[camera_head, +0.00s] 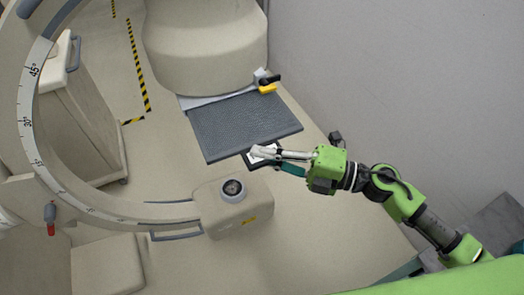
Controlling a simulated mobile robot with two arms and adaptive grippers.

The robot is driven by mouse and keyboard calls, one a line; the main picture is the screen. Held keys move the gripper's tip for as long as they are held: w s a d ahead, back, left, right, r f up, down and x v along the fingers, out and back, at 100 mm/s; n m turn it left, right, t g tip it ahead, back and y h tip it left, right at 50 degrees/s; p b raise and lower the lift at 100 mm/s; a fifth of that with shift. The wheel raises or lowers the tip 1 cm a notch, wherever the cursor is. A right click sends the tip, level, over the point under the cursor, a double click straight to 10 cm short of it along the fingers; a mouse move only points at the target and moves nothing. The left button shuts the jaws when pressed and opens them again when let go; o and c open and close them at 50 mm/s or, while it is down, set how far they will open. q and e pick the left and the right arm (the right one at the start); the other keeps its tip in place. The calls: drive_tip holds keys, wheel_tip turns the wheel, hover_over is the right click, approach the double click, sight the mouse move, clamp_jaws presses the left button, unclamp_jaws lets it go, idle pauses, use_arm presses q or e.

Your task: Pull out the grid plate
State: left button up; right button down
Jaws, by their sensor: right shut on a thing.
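The grid plate (240,124) is a dark grey, finely patterned flat panel. It juts out from below the large beige rounded housing at the top middle. A dark frame with a pale inside, like a handle, shows at its near edge. My right gripper (265,156) is at this near edge, shut on the handle part of the plate. The green and black right arm comes in from the lower right. The fingers hide part of the handle. My left gripper is not in view.
A beige C-shaped arm with a degree scale (28,122) curves along the left, ending in a beige block (228,212) just below the plate. A yellow and black lever (267,85) is by the housing. A grey wall (420,80) bounds the right. Floor is clear at lower middle.

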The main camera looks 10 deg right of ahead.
drive_tip(key=shift+s+d, duration=0.2)
drive_tip(key=shift+s, duration=0.45)
drive_tip(key=shift+s+d, duration=0.1)
drive_tip(key=shift+s, duration=0.15)
drive_tip(key=s+d, duration=0.2)
drive_tip(key=s, duration=0.3)
drive_tip(key=shift+s, duration=0.4)
idle(0.9)
drive_tip(key=shift+s, duration=0.1)
drive_tip(key=shift+s, duration=0.35)
drive_tip(key=shift+s+d, duration=0.15)
